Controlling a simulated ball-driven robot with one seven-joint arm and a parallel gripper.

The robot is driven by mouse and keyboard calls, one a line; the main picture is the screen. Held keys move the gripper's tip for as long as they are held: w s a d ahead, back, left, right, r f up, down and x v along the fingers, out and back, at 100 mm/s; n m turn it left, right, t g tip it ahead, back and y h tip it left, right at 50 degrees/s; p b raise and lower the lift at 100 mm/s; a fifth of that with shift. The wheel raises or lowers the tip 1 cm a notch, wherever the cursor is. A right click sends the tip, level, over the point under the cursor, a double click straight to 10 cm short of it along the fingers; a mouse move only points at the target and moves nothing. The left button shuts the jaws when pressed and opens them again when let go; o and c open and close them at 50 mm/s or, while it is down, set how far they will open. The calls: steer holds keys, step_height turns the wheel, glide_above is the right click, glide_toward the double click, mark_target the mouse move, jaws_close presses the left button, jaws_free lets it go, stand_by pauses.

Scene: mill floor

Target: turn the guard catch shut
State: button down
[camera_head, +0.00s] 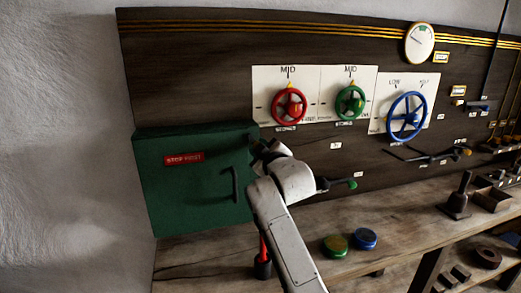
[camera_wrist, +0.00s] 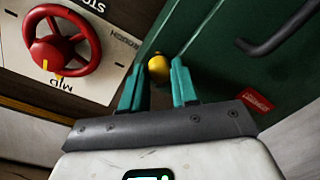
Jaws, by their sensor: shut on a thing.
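The green guard (camera_head: 205,205) is a box-like cover at the left of the dark panel, with a red "STOP FIRST" label (camera_head: 184,158) and a dark bar handle (camera_head: 235,185). Its door looks closed against the panel. My gripper (camera_head: 257,143) is at the guard's upper right edge, where my wrist hides the catch. In the wrist view, my gripper (camera_wrist: 156,85) has its two teal fingers on either side of the catch's yellow knob (camera_wrist: 158,68), shut on it. The green door (camera_wrist: 225,60) fills the area beyond. I cannot tell which way the catch's lever points.
A red handwheel (camera_head: 289,106) and a green handwheel (camera_head: 350,102) are just above and right of my gripper; a blue handwheel (camera_head: 407,116) is farther right. A green-tipped lever (camera_head: 340,184) sticks out right of my wrist. The bench (camera_head: 400,225) lies below.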

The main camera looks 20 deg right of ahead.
steer(key=n+h+p, duration=0.1)
steer(key=n+p, duration=0.2)
steer(key=n, duration=0.7)
steer(key=shift+a, duration=0.15)
steer(key=shift+f+n, duration=0.15)
steer(key=shift+n, duration=0.15)
stand_by(0.3)
steer(key=c, duration=0.8)
jaws_free()
steer(key=shift+c, duration=0.2)
steer(key=shift+s, duration=0.15)
steer(key=s, duration=1)
steer(key=shift+s+r+b, duration=0.25)
steer(key=shift+r+b, duration=0.1)
steer(key=shift+r, duration=0.1)
